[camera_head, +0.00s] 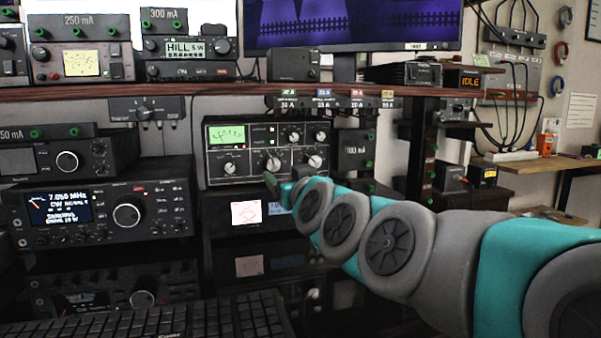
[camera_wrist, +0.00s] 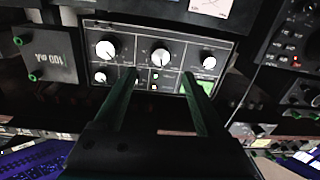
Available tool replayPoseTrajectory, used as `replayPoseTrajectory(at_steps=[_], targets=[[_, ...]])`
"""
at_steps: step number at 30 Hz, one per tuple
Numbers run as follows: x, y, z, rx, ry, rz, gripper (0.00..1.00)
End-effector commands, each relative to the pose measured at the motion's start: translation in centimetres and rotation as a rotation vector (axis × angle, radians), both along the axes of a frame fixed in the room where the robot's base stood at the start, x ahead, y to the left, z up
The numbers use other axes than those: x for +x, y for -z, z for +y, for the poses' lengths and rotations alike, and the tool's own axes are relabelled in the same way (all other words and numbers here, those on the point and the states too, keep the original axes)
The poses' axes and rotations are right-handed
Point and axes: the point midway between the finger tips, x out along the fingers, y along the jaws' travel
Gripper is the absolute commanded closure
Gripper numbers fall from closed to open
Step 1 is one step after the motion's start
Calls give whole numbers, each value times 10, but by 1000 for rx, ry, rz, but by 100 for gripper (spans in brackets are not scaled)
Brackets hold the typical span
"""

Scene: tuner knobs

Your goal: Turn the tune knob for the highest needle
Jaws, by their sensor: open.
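The tuner (camera_head: 262,184) is a dark box with a lit green meter (camera_head: 226,135) at its upper left and several white-faced knobs. The needle's exact position is too small to read, and so are the knob labels. The lower middle knob (camera_head: 273,165) also shows in the wrist view (camera_wrist: 161,57), where the panel appears upside down. My gripper (camera_wrist: 160,74) is open and empty, its two green fingers pointing at the panel. The middle knob appears in line with the gap, just past the fingertips; I cannot tell whether they touch. In the head view my gripper (camera_head: 277,187) is just below this knob.
Lower left (camera_head: 230,168) and lower right (camera_head: 315,162) knobs flank the middle one. A 100 mA box (camera_head: 355,151) stands close at the right. A radio (camera_head: 105,212) is at the left, a keyboard (camera_head: 165,322) in front. A shelf (camera_head: 200,90) runs above.

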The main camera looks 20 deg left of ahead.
Motion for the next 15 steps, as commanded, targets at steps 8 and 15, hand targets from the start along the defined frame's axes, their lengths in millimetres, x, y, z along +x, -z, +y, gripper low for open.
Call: replayPoseTrajectory(at_steps=[8, 15], targets=[[12, 0, 9, 1, -2, 3, 27], [37, 1, 26, 1, -2, 4, 27]])
